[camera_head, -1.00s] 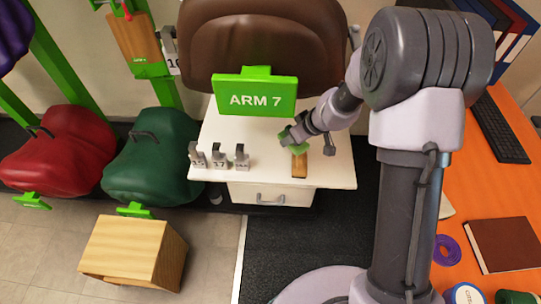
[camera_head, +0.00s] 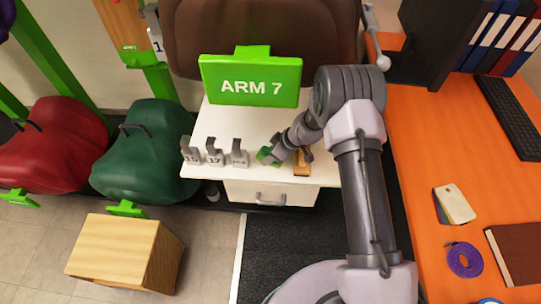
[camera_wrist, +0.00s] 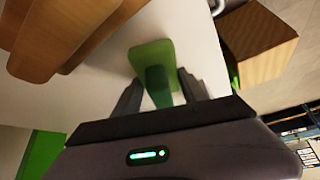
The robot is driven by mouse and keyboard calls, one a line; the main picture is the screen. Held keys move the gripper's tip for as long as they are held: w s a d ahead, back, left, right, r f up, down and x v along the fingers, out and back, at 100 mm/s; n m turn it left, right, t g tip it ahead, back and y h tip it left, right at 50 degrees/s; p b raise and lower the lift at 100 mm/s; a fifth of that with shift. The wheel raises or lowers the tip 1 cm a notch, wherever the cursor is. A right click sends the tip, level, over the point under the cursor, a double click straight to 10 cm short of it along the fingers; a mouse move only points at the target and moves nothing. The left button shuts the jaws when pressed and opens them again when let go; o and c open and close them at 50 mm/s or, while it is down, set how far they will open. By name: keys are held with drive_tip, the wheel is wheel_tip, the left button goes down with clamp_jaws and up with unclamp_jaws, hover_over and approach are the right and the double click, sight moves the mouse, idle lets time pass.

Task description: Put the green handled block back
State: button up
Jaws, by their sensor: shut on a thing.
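The green handled block (camera_head: 265,154) is at my gripper (camera_head: 275,156) over the white cabinet top (camera_head: 255,120), left of a small wooden block (camera_head: 302,164). In the wrist view the green block (camera_wrist: 151,54) shows its flat face, and its darker green handle (camera_wrist: 158,88) is between the two fingers of my gripper (camera_wrist: 160,90). My gripper is shut on the handle. I cannot tell whether the block touches the white top. Brown wood (camera_wrist: 60,35) fills the upper left of the wrist view.
Several grey numbered pieces (camera_head: 214,155) stand left of the green block. A green "ARM 7" sign (camera_head: 250,82) stands behind. Green (camera_head: 148,152) and red (camera_head: 45,145) saddles and a wooden box (camera_head: 125,250) are at left. An orange desk (camera_head: 440,180) is at right.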

drive_tip(key=o, duration=1.3)
drive_tip(key=shift+r, duration=0.25)
drive_tip(key=p+v, duration=0.3)
drive_tip(key=v, duration=0.8)
drive_tip(key=shift+d+r+p, duration=0.25)
drive_tip(key=shift+p, duration=0.05)
drive_tip(key=shift+s, duration=0.15)
